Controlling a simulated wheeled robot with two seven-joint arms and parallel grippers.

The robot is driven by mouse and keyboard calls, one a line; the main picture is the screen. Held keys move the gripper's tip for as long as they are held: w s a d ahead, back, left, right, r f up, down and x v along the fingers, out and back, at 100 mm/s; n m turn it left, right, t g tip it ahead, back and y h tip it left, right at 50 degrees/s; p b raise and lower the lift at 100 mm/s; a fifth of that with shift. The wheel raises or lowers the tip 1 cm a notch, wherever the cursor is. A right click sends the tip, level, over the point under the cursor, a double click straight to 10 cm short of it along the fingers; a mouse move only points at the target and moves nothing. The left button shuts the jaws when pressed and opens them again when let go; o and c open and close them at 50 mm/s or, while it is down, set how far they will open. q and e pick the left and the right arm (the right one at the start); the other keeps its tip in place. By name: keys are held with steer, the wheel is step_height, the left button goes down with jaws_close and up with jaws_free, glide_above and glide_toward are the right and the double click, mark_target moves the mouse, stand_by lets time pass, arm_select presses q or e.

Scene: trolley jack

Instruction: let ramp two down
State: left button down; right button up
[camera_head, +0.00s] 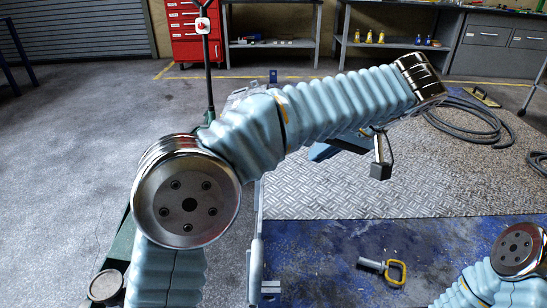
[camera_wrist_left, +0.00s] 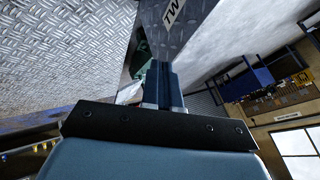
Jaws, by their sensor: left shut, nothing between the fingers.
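My left gripper (camera_head: 318,152) is partly hidden below my left forearm in the head view and points left. In the left wrist view its blue fingers (camera_wrist_left: 160,68) are together with nothing between them. Ahead of them, a grey panel with a white label reading "TW" (camera_wrist_left: 174,11) is cut off at the top edge; it may belong to ramp two. I cannot see the fingers touching it. A narrow grey upright piece (camera_head: 256,235) runs beside my left elbow; my arm hides much of what lies behind. My right arm shows at lower right, its gripper out of view.
Tread plate (camera_head: 420,185) covers the middle right. A yellow-handled tool (camera_head: 394,271) lies on the blue floor (camera_head: 320,245). A black hose (camera_head: 478,125) is coiled behind. A pole carries a red button (camera_head: 203,26). A red cabinet (camera_head: 187,38) and shelves stand at the back. Concrete at left is mostly clear.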

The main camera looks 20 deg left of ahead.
arm_select(q)
steer(key=w+a+f+b, duration=0.1)
steer(key=a+f, duration=0.6)
steer(key=a, duration=0.2)
steer(key=shift+a+f, duration=0.15)
